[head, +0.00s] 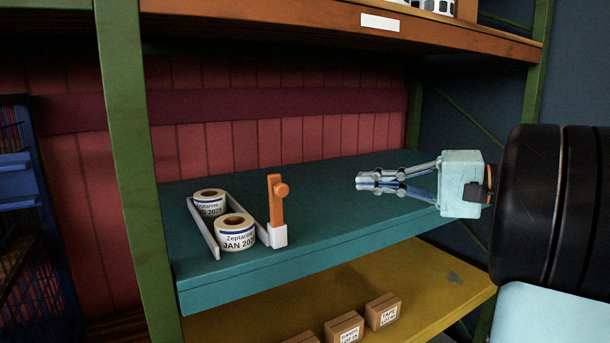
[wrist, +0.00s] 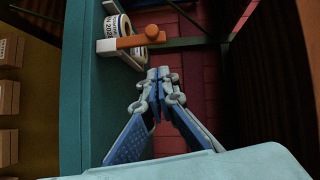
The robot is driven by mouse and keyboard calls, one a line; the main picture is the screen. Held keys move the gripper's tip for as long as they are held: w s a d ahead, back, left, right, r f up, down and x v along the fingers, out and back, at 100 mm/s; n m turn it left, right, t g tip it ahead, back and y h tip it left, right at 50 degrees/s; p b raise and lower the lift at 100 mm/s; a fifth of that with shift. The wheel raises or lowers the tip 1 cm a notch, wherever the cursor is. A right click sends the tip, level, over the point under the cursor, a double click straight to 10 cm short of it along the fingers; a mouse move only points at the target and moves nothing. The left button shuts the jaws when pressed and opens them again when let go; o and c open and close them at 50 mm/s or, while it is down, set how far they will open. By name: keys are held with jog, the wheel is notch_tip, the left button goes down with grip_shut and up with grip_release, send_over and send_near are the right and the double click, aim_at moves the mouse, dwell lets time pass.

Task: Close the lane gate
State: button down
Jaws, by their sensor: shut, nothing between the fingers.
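The lane gate (head: 275,205) is an orange bar with a round knob. It stands upright on a white block (head: 274,237) at the front end of the lane's right rail. The lane has two white rails (head: 203,226) with two label rolls (head: 235,232) between them, and the bar is not across its front end. My gripper (head: 359,182) is shut and empty above the teal shelf, to the right of the gate and apart from it. In the wrist view the orange bar (wrist: 128,42) is beyond and left of my fingertips (wrist: 158,74).
The teal shelf (head: 330,208) is clear between the gate and my gripper. A wooden shelf (head: 320,32) is above, and a yellow shelf (head: 420,290) with several small boxes (head: 382,311) is below. A green upright (head: 128,140) stands left of the lane.

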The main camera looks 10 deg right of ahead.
jog(key=d, duration=0.1)
send_near(287, 187)
jog(key=shift+w+d+r+x, duration=0.35)
jog(key=shift+w+x, duration=0.2)
jog(key=shift+x, duration=2.7)
jog(key=shift+f, duration=0.5)
jog(key=shift+a, duration=0.15)
jog(key=shift+s+a+r+n+h, duration=0.1)
jog(key=shift+a+n+h, duration=0.15)
jog(key=shift+n+h, duration=0.05)
